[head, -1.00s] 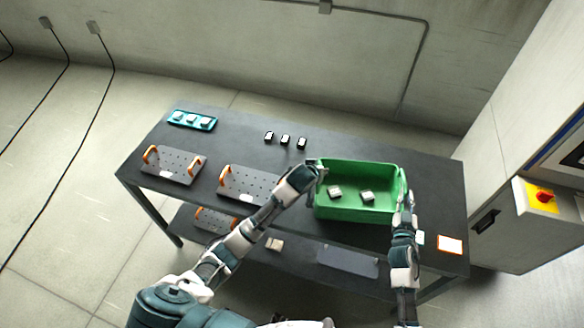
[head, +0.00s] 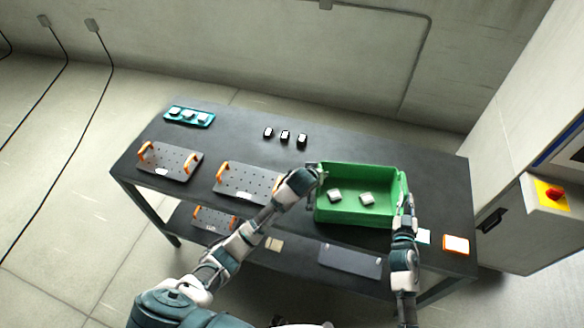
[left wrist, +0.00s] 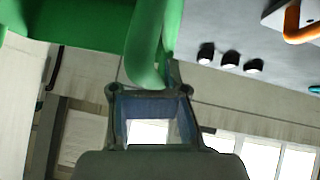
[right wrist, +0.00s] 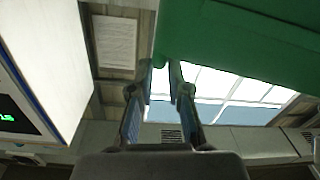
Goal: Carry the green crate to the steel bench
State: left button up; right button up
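The green crate (head: 350,213) is at the right part of a dark-topped bench (head: 255,145), with two pale blocks inside. I cannot tell whether its base touches the bench top. My left gripper (head: 318,176) is at the crate's left wall; the left wrist view shows its fingers (left wrist: 150,92) closed about the green rim (left wrist: 150,45). No other bench shows.
Two perforated plates with orange handles (head: 170,161) (head: 247,182), a teal tray (head: 190,117) and several small black-and-white pieces (head: 285,135) are on the bench. An orange-edged card (head: 456,244) lies right of the crate. A machine cabinet (head: 525,220) stands right; a lower shelf holds more plates.

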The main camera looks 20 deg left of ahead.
pick_arm(q)
jog(key=o, duration=0.4)
jog(key=shift+s+d+r, duration=0.15)
jog(key=shift+d, duration=0.4)
pick_arm(e)
jog(key=o, duration=0.4)
jog(key=shift+s+a+r, duration=0.1)
jog(key=shift+s+a, duration=0.05)
jog(key=shift+a, duration=0.45)
pick_arm(q)
jog(key=o, duration=0.4)
jog(key=shift+a, duration=0.15)
pick_arm(e)
jog(key=shift+o, duration=0.2)
jog(key=shift+r, duration=0.1)
pick_arm(q)
jog(key=shift+s+a, duration=0.1)
jog(key=shift+a, duration=0.35)
jog(key=v, duration=1.2)
pick_arm(e)
jog(key=s+d, duration=0.1)
jog(key=s, duration=1.1)
jog(key=shift+d, duration=0.4)
